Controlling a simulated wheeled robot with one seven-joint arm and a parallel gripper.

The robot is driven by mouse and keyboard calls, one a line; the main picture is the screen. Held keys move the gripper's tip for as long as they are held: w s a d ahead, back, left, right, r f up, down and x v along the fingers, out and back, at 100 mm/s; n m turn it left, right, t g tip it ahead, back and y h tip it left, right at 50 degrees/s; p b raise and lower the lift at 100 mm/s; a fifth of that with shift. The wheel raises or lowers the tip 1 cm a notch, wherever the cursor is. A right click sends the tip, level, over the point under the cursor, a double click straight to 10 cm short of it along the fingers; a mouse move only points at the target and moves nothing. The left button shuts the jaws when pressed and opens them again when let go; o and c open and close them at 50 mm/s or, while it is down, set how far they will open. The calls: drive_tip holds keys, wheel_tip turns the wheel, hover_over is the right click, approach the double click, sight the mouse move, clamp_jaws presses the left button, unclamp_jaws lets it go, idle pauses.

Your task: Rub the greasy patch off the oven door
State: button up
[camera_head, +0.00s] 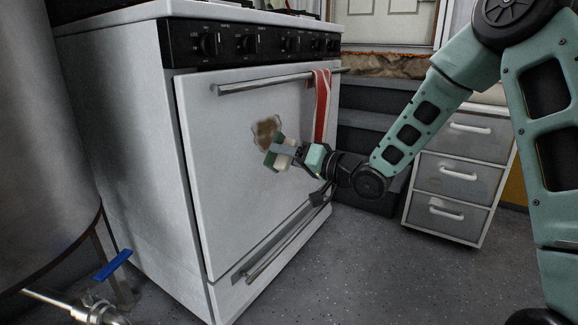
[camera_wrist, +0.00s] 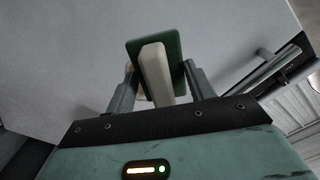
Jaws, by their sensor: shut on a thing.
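The white oven door (camera_head: 225,185) faces me, with a brown greasy patch (camera_head: 266,131) at its upper middle. My gripper (camera_head: 287,153) is at the door, just below and to the right of the patch. It is shut on a scrubber with a green pad and a whitish grip (camera_head: 282,160). In the wrist view the scrubber's green pad (camera_wrist: 172,48) faces the pale door surface (camera_wrist: 60,60), between my two fingers. Whether the pad touches the door I cannot tell.
A red striped towel (camera_head: 321,105) hangs on the oven handle (camera_head: 262,83), right of the patch. A drawer unit (camera_head: 455,175) stands to the right. A large grey tank (camera_head: 45,130) with a blue-handled valve (camera_head: 113,265) is at the left. The floor (camera_head: 370,270) in front is clear.

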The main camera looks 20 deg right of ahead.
sight(251, 146)
drive_tip(key=b+x, duration=0.1)
drive_tip(key=x, duration=0.4)
drive_tip(key=shift+w+a+b, duration=0.2)
drive_tip(key=shift+w+b, duration=0.05)
drive_tip(key=shift+b, duration=0.05)
drive_tip(key=shift+x, duration=0.95)
idle(0.6)
